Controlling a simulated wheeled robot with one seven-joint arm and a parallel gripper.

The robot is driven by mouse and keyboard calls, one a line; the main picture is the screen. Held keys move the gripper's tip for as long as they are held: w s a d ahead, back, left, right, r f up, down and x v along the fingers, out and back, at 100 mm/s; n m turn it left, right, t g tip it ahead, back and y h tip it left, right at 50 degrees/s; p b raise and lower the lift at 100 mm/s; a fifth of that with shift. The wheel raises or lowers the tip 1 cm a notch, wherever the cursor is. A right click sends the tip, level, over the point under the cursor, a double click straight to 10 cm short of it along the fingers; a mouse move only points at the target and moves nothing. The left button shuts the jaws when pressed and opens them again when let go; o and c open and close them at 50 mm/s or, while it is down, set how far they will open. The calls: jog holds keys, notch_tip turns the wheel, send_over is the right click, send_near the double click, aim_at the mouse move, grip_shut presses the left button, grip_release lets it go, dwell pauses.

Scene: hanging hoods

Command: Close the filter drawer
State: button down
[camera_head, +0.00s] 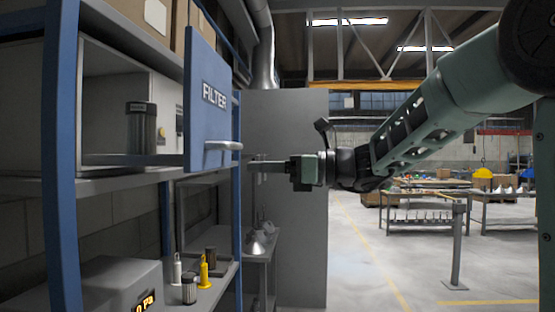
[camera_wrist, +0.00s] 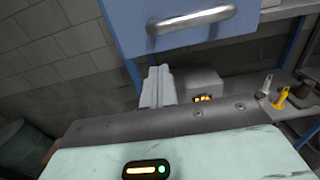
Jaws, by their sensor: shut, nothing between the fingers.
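The filter drawer's blue front (camera_head: 208,105), lettered FILTER, stands out from the grey cabinet housing (camera_head: 105,75) on the shelf rack, so the drawer is open. A dark ribbed filter canister (camera_head: 141,128) stands on the drawer's tray. The drawer's bar handle (camera_head: 223,146) is low on the front; it also shows at the top of the wrist view (camera_wrist: 192,20). My gripper (camera_head: 256,166) is shut and empty, to the right of the handle and slightly lower in the picture, apparently apart from it. Its closed fingers show in the wrist view (camera_wrist: 157,86).
A blue rack post (camera_head: 62,150) stands in front of the cabinet. A grey box with a lit display (camera_head: 110,285) and yellow (camera_head: 204,272) and white bottles (camera_head: 177,269) are on the lower shelf. A grey panel (camera_head: 295,200) stands behind my gripper.

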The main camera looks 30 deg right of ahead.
aim_at(206, 167)
jog(key=p+x, duration=0.3)
jog(key=x, duration=0.4)
jog(key=shift+w+a+r, duration=0.1)
jog(key=shift+r, duration=0.05)
jog(key=shift+w+a, duration=0.3)
jog(key=shift+a, duration=0.1)
jog(key=shift+a, duration=0.1)
jog(key=b+x, duration=0.3)
jog(key=x, duration=1.8)
jog(key=shift+w+a+f+b, duration=0.2)
jog(key=shift+a+b, duration=0.1)
jog(key=shift+b, duration=0.1)
jog(key=shift+w+a, duration=0.2)
jog(key=shift+r, duration=0.15)
jog(key=shift+a+r, duration=0.1)
jog(key=shift+r, duration=0.05)
